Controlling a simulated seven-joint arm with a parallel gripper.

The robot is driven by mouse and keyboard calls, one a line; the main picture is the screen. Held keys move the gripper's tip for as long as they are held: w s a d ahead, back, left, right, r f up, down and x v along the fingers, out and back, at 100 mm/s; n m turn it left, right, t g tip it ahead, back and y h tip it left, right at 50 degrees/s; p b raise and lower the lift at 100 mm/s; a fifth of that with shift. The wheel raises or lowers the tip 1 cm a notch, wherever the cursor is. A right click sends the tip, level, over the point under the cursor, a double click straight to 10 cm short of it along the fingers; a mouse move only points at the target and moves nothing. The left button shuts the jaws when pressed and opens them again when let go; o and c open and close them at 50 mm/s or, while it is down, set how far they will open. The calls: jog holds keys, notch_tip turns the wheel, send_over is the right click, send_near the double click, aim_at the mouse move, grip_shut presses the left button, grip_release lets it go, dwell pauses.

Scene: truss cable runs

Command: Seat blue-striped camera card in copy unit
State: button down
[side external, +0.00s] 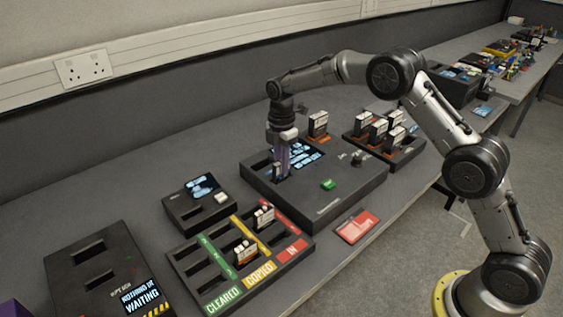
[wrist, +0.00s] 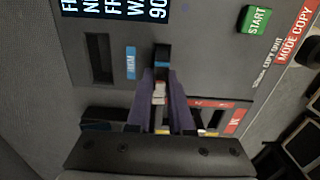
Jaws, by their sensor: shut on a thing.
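The copy unit (side external: 335,192) is a wide dark box with a lit screen and a green START button; it also fills much of the wrist view (wrist: 215,60). My gripper (side external: 281,166) points down at the unit's left part, by the screen. In the wrist view its purple fingers (wrist: 161,100) are shut on a narrow card (wrist: 159,92) with a pale and reddish face. A dark slot-like area with a blue band lies just beyond the fingertips, near a blue label. An empty slot (wrist: 101,58) lies to the left. How deep the card sits is hidden by the fingers.
A tray (side external: 207,284) with CLEARED, COPIED and IN lanes stands in front, holding cards (side external: 264,215). A small screened box (side external: 196,204) and a wipe box (side external: 97,268) stand left. A card rack (side external: 407,155) stands right; a red placard (side external: 357,226) lies in front.

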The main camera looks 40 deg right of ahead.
jog(key=shift+c, duration=2.1)
grip_release()
jog(key=shift+r, duration=0.1)
jog(key=shift+r, duration=3.7)
